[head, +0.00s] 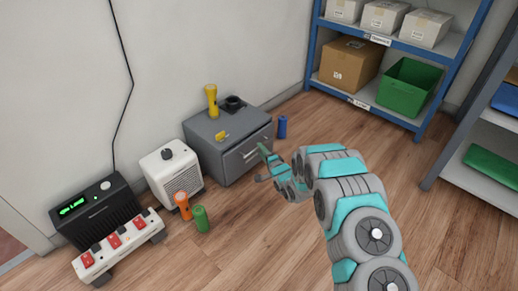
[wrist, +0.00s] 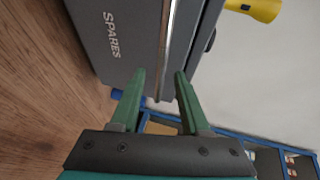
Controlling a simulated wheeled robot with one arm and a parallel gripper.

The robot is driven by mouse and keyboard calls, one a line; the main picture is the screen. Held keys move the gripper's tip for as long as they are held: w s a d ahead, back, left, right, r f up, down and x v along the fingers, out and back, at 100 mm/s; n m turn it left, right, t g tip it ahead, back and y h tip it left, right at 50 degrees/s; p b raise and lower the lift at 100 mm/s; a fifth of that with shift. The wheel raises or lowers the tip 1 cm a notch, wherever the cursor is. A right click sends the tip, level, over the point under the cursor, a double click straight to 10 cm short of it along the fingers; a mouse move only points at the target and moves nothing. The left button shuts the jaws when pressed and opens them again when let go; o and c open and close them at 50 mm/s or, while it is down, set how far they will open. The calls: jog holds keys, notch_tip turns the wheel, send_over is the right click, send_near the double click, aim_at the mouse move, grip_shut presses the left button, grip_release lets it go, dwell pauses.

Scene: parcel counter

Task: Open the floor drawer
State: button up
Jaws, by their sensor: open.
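The floor drawer is a grey cabinet (head: 205,155) standing on the wood floor against the wall. Its drawer front (head: 237,161) has a pale bar handle (head: 250,154) and looks closed. In the wrist view the front (wrist: 120,25) appears sideways with the word SPARES on it. My gripper (head: 262,162) is in front of the drawer front, near the handle. In the wrist view my gripper (wrist: 159,72) has its two green fingers apart, with the handle bar (wrist: 166,45) running between the fingertips in the picture. I cannot tell whether they touch it.
A yellow flashlight (head: 211,99) and a dark round item (head: 235,103) are on the cabinet top. A blue cylinder (head: 282,127) stands beside it. A white heater (head: 172,172), orange flashlight (head: 183,206) and green cylinder (head: 201,219) stand left. Floor before the drawer is clear.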

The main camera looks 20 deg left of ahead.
jog(key=shift+x, duration=1.8)
jog(key=shift+r, duration=0.1)
jog(key=shift+c, duration=0.4)
grip_shut()
